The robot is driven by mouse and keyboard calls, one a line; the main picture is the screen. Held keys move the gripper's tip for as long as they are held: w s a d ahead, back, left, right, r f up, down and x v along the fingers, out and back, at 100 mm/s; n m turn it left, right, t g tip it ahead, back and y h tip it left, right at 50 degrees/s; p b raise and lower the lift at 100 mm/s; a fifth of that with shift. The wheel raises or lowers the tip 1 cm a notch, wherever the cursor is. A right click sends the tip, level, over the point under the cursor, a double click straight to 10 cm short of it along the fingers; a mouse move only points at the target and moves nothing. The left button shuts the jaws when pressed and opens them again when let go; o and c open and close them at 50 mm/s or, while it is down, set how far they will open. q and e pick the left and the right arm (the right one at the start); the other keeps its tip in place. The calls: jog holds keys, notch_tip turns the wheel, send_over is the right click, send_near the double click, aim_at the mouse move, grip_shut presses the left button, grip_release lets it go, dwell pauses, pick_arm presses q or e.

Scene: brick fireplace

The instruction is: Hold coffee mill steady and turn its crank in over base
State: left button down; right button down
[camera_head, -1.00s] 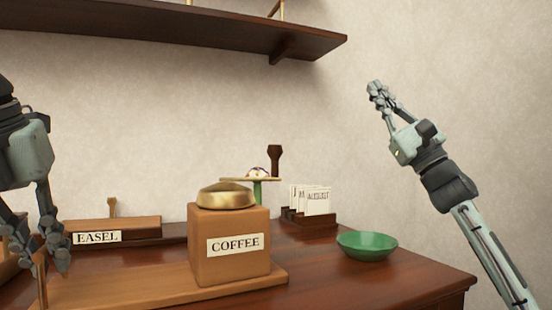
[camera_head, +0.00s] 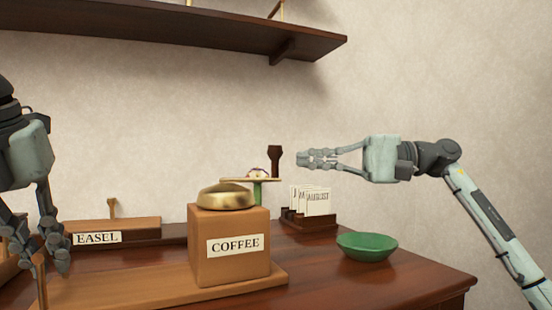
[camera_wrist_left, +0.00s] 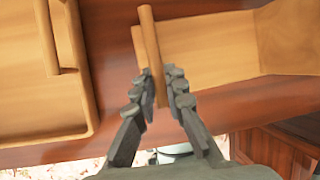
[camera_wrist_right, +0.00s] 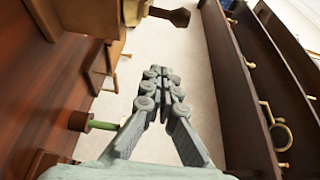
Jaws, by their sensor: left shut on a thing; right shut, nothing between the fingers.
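The coffee mill (camera_head: 232,262) is a wooden box labelled COFFEE with a brass dome (camera_head: 227,197) on top. It stands upright on a flat wooden base board (camera_head: 150,287). A dark crank knob (camera_head: 275,158) stands upright behind and right of the dome; it also shows at the top of the right wrist view (camera_wrist_right: 180,16). My left gripper (camera_head: 40,265) is shut on a wooden upright (camera_wrist_left: 150,45) at the board's left end. My right gripper (camera_head: 302,160) is shut and empty. It points left, close to the knob in the picture; whether they touch is unclear.
A green-stemmed stand (camera_head: 257,192) is behind the mill. A card holder (camera_head: 308,218) and green bowl (camera_head: 367,246) are to the right. A wooden box labelled EASEL (camera_head: 130,228) is behind left. A dark shelf (camera_head: 170,35) hangs above.

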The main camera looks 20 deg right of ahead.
jog(key=a, duration=0.2)
jog(key=s+a, duration=0.1)
jog(key=a, duration=0.2)
jog(key=shift+s+a, duration=0.35)
jog(key=shift+s+a, duration=0.1)
jog(key=shift+s, duration=0.5)
dwell(0.3)
jog(key=s+a, duration=0.6)
jog(key=s, duration=0.1)
jog(key=shift+s+a, duration=0.4)
dwell(0.6)
jog(key=shift+r, duration=0.1)
dwell(0.4)
